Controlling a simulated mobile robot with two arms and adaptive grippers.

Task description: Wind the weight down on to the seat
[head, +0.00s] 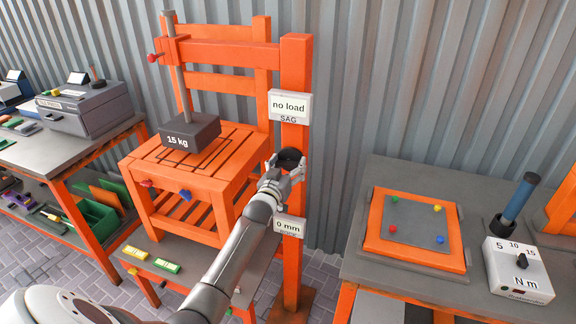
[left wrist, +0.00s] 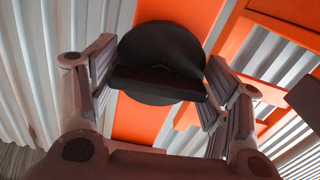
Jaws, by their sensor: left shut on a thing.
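The dark grey 15 kg weight (head: 190,131) hangs on a grey rod (head: 178,75) over the slatted orange seat (head: 238,150) of a chair. A dark square outline is marked on the seat. The weight looks slightly above the slats, though the gap is hard to judge. A display on the orange post (head: 296,65) reads "no load" (head: 290,106), and a lower one reads "0 mm" (head: 289,225). My left gripper (head: 288,167) is shut on the round black knob (left wrist: 160,50) on the post, a finger at each side in the left wrist view. My right gripper is out of view.
A bench with a grey machine (head: 88,105) stands at left. At right, a grey bench (head: 385,277) holds an orange-framed panel (head: 414,225) and a torque box (head: 518,270). A yellow and a green block (head: 167,265) lie below the chair's front.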

